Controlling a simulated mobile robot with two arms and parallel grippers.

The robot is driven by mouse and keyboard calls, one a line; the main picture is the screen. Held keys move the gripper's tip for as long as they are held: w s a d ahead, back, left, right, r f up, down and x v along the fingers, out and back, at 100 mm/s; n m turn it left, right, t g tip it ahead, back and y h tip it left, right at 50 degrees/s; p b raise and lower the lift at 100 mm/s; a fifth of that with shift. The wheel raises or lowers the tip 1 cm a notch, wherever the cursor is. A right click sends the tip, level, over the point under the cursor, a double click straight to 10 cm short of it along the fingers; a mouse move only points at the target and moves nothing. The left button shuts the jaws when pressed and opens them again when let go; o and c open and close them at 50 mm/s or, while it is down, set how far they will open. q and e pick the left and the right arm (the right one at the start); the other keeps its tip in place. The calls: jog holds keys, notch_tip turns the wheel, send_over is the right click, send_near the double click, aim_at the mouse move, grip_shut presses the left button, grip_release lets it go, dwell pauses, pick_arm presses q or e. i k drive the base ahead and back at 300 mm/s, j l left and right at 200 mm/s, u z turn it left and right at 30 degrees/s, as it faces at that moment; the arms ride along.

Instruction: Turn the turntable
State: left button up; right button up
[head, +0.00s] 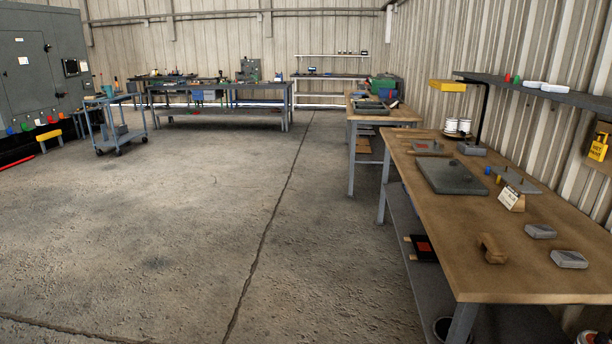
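A small round disc (457,136) with white cylinders (458,126) on it stands at the far end of the right-hand wooden workbench (450,219). It looks like the turntable, but it is too small to tell for sure. Which way it is turned cannot be told. Neither of my grippers shows in the head view.
A dark flat plate (450,177), a yellow-headed lamp (447,86), a small sign (511,197), a brown block (492,248) and grey blocks (569,259) are on this bench. A blue cart (118,125) stands at the left. The concrete floor (200,220) is clear.

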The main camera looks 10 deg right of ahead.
aim_at(457, 135)
jog(key=i+z, duration=0.1)
jog(key=i, duration=0.65)
jog(key=i+z, duration=0.15)
jog(key=i, duration=0.6)
jog(key=i+j+z, duration=0.1)
jog(key=i, duration=0.6)
